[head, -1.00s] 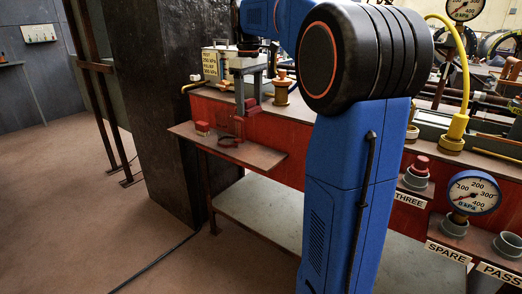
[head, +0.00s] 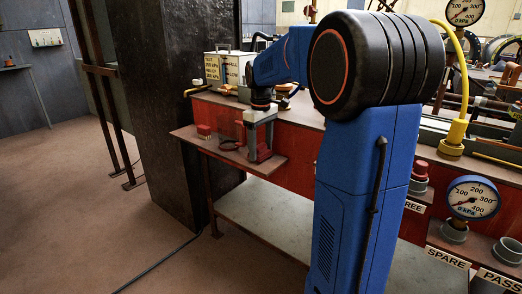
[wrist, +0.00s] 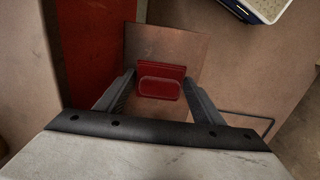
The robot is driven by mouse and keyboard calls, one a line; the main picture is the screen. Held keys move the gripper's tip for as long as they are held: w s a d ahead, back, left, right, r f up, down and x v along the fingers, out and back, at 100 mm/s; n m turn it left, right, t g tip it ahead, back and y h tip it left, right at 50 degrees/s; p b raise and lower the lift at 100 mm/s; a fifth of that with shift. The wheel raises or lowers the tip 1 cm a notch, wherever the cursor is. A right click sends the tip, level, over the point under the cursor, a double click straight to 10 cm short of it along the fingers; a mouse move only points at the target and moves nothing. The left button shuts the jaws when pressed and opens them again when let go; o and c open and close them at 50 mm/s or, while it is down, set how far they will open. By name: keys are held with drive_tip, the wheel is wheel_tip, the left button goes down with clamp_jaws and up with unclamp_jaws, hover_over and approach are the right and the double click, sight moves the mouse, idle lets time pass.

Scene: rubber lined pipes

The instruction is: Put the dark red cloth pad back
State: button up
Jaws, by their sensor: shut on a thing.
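The dark red cloth pad (wrist: 160,82) is between the two fingers of my gripper (wrist: 158,90) in the wrist view. It looks like a red block with a raised, rounded front face. The pad is mostly hidden there by the fingers. I cannot tell whether the pad touches the shelf.
The red bench front (head: 296,150) is behind. A dark pillar (head: 160,100) stands to the left. Gauges (head: 472,198) and labelled holders are at right.

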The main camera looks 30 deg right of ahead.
sight(261, 145)
drive_tip(key=shift+f, duration=0.35)
drive_tip(key=shift+f, duration=0.1)
drive_tip(key=o, duration=1)
drive_tip(key=shift+o, duration=0.2)
wheel_tip(261, 145, up, 12)
